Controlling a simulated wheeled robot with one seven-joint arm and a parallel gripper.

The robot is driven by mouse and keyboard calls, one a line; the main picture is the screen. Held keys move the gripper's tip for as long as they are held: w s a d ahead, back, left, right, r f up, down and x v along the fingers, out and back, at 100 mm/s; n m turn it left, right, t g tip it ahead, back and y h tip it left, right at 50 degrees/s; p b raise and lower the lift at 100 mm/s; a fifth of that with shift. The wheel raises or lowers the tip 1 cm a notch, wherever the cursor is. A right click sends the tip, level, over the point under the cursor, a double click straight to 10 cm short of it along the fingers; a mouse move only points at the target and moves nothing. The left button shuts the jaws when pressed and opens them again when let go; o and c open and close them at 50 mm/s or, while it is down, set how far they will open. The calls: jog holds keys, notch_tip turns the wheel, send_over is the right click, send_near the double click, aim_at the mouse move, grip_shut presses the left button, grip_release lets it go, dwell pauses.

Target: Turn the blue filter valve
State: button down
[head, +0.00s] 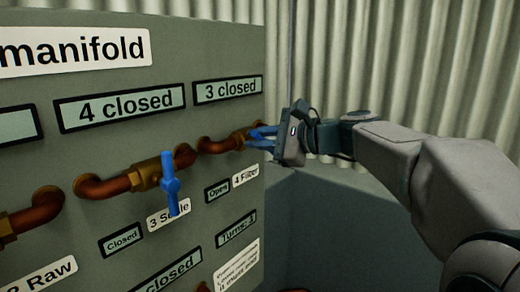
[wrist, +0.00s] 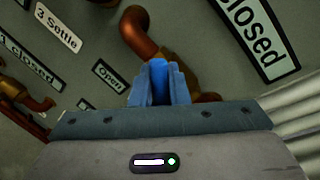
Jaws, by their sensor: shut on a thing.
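The filter valve sits at the right edge of the grey panel, above a label reading "4 Filter" (head: 246,175) with an "Open" plate (head: 217,190) beside it. Its brass body (head: 242,138) joins a copper pipe. My gripper (head: 262,137) reaches in from the right and is shut on the blue filter valve handle. In the wrist view the blue handle (wrist: 158,82) shows between the blue fingers of my gripper (wrist: 159,88). Most of the handle is hidden by the fingers, so its exact angle cannot be told.
A second blue valve handle (head: 171,184), on the "3 Settle" pipe, stands nearly upright to the left, with a "Closed" plate (head: 121,240). Plates "4 closed" (head: 120,107) and "3 closed" (head: 228,90) are above. A corrugated wall (head: 400,60) is behind; space right of the panel is open.

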jog(key=shift+s+a+f+n+h+b, duration=0.15)
jog(key=shift+f+n+h+b, duration=0.15)
jog(key=shift+n+b, duration=0.65)
jog(key=shift+t, duration=0.3)
jog(key=c, duration=1.5)
grip_release()
jog(key=shift+o, duration=0.2)
jog(key=v, duration=1.3)
jog(key=shift+d+r+b, duration=0.25)
jog(key=shift+d+b, duration=0.1)
jog(key=shift+b, duration=0.05)
jog(key=shift+s, duration=0.15)
jog(key=shift+d, duration=0.1)
